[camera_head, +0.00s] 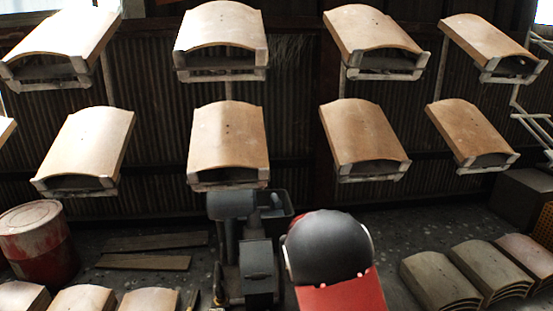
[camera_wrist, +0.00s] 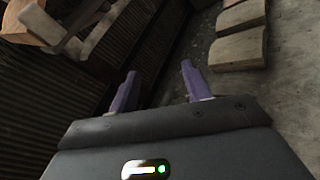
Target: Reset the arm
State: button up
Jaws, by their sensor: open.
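My gripper (camera_wrist: 157,88) shows in the wrist view with its two purple fingers apart and nothing between them. Beyond the fingers are a dark corrugated wall and the grey floor. In the head view, part of my arm, dark with a red section, rises at the bottom centre right. The fingers cannot be made out in the head view. Curved tan panels hang on racks in two rows, such as the upper middle panel (camera_head: 221,27) and the lower middle panel (camera_head: 228,136). My gripper touches none of them in the wrist view.
Stacks of curved panels (camera_head: 440,281) lie on the floor at the right, and more (camera_head: 83,299) at the lower left. A red barrel (camera_head: 38,243) stands at the left. Flat boards (camera_head: 150,242) lie beside it. A hanging panel (camera_wrist: 40,22) is at the wrist view's upper left.

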jog(key=s+d+r+m+g+y+p, duration=0.1)
jog(key=s+d+r+m+g, duration=0.2)
jog(key=s, duration=0.4)
jog(key=s+d+r+m+g+y, duration=0.1)
jog(key=s+r+m+g, duration=0.1)
jog(key=s+m, duration=0.45)
jog(key=s+d+r+m+g+y+p, duration=0.1)
jog(key=s+d+r+m+g, duration=0.2)
jog(key=s, duration=0.5)
jog(key=s+a+r+m+t+y+p, duration=0.1)
jog(key=s+a+m+y, duration=0.3)
jog(key=s+a, duration=0.3)
jog(key=s+a+r+m+y+p, duration=0.1)
jog(key=s+a+m+y, duration=0.3)
jog(key=s+a, duration=0.3)
jog(key=s, duration=0.4)
jog(key=shift+s+r+t+y, duration=0.25)
jog(key=shift+r+t+y, duration=0.1)
jog(key=shift+t+y, duration=0.05)
jog(key=shift+m, duration=0.25)
